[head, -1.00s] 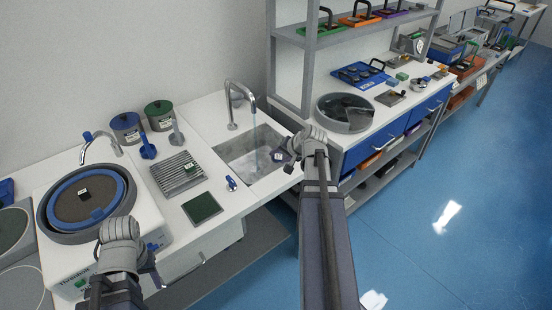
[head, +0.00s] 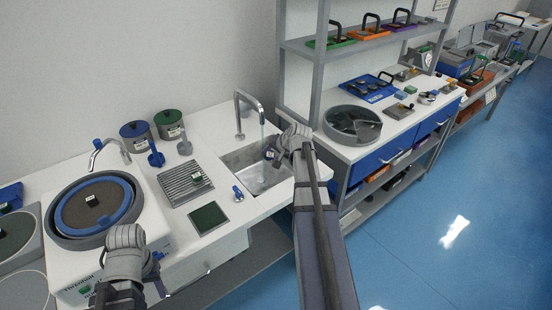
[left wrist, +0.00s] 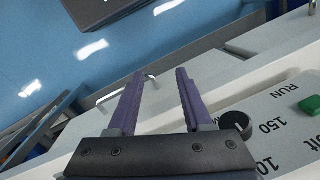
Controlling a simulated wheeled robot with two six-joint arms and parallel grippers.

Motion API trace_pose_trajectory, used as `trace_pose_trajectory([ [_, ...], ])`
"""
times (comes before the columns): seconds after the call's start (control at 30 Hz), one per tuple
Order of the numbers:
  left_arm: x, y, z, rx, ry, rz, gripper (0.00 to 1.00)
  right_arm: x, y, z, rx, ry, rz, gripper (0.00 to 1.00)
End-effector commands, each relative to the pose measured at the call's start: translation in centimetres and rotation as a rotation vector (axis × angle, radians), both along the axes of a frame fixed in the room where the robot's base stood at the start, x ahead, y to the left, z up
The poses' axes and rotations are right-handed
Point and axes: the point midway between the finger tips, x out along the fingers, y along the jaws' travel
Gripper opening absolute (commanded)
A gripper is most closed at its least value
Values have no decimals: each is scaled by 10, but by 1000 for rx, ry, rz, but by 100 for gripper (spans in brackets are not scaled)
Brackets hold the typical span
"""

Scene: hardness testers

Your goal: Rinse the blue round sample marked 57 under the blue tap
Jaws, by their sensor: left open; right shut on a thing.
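My right gripper (head: 273,153) is shut on a small dark sample (head: 270,154) with a pale label; its number and colour are too small to read. It holds the sample over the sink (head: 240,158), at or just beside the water stream (head: 262,136). I cannot tell whether the water strikes it. The stream falls from the chrome tap (head: 248,96). A small blue lever (head: 238,192) stands on the counter in front of the sink. My left gripper (head: 154,268) is open and empty near the polisher's front; its purple fingers show in the left wrist view (left wrist: 156,95).
Left of the sink are a grey drain rack (head: 178,186) with a dark sample (head: 197,180), a green pad (head: 208,218) and a polisher with a blue-ringed wheel (head: 75,208), with another sample on it. Shelf posts (head: 318,70) stand close right of the sink.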

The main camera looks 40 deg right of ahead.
Motion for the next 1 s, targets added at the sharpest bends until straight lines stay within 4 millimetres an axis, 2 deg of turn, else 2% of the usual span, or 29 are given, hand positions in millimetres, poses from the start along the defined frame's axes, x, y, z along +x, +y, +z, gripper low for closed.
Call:
trace_pose_trajectory([
  [0.1, 0, 0, 0, 0, 0, 0, 50, 12, 0, 0, 0, 0, 0, 0],
  [0.4, 0, 0, 0, 0, 0, 0, 50, 27, 1, 0, 0, -1, 0, 0],
  [1.0, 0, 0, 0, 0, 0, 0, 50, 28, 1, 0, 0, 0, 0, 0],
])
